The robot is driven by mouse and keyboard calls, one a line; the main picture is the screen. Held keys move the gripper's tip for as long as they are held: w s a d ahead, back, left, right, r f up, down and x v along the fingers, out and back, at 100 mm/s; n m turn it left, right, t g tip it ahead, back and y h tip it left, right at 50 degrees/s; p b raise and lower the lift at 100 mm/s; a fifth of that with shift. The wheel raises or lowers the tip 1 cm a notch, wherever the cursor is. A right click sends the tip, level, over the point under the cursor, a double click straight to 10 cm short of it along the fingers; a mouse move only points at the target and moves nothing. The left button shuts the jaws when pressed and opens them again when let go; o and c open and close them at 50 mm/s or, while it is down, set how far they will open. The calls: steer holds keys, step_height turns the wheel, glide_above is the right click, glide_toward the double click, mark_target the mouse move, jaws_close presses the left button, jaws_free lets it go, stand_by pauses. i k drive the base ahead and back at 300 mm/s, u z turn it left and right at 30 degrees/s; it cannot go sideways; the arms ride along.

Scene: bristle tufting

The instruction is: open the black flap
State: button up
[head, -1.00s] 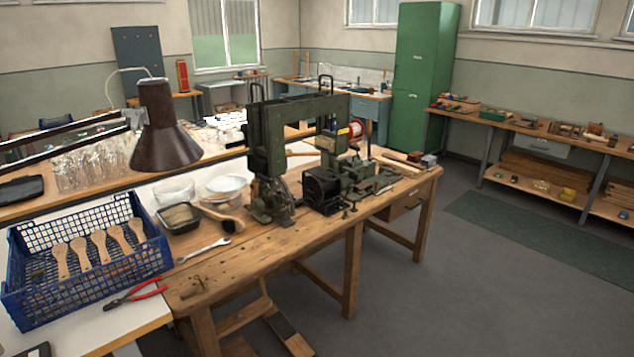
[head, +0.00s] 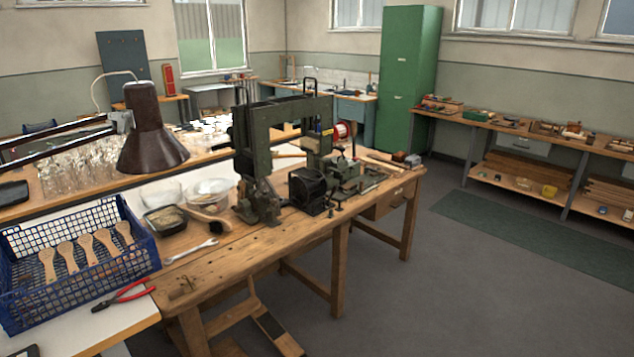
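The dark green tufting machine (head: 257,140) stands on the wooden workbench (head: 232,262) in the middle of the head view. A black box-like part (head: 307,191) sits low at its front right side. I cannot tell at this distance whether this part is the black flap, or whether a flap is open or shut. My gripper is not in view.
A blue crate (head: 140,262) with several wooden brush handles stands at the left. Red pliers (head: 124,296), a wrench (head: 190,251) and a black tray (head: 165,221) lie nearby. A brown lamp (head: 150,135) hangs over the bench. The grey floor (head: 440,290) at the right is clear.

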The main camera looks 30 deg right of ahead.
mark_target(306, 173)
steer(key=z, duration=0.05)
steer(key=i, duration=0.85)
steer(key=u, duration=0.15)
